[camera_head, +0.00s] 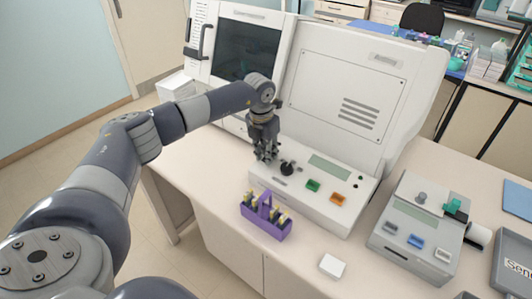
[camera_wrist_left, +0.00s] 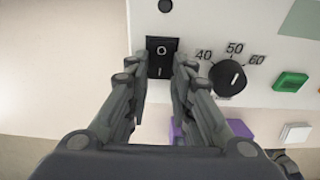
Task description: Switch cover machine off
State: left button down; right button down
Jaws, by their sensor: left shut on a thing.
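The cover machine (camera_head: 345,85) is a large white unit with a sloped front panel. In the left wrist view its black power switch (camera_wrist_left: 161,57) shows a white ring mark; which side is pressed I cannot tell. My left gripper (camera_head: 265,156) is at the panel's left end, and it hides the switch in the head view. In the left wrist view the gripper (camera_wrist_left: 161,68) has one finger on each side of the switch, shut on it.
Right of the switch are a black dial (camera_wrist_left: 227,78), a green button (camera_head: 313,185) and an orange button (camera_head: 337,199). A smaller grey device (camera_head: 415,235) and a white block (camera_head: 332,266) are to the right.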

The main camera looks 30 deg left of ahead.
pick_arm(q)
jog(key=c, duration=1.4)
grip_release()
notch_tip(320, 180, up, 12)
jog(key=s, duration=0.1)
jog(key=shift+s, duration=0.25)
jog(key=shift+a+f, duration=0.1)
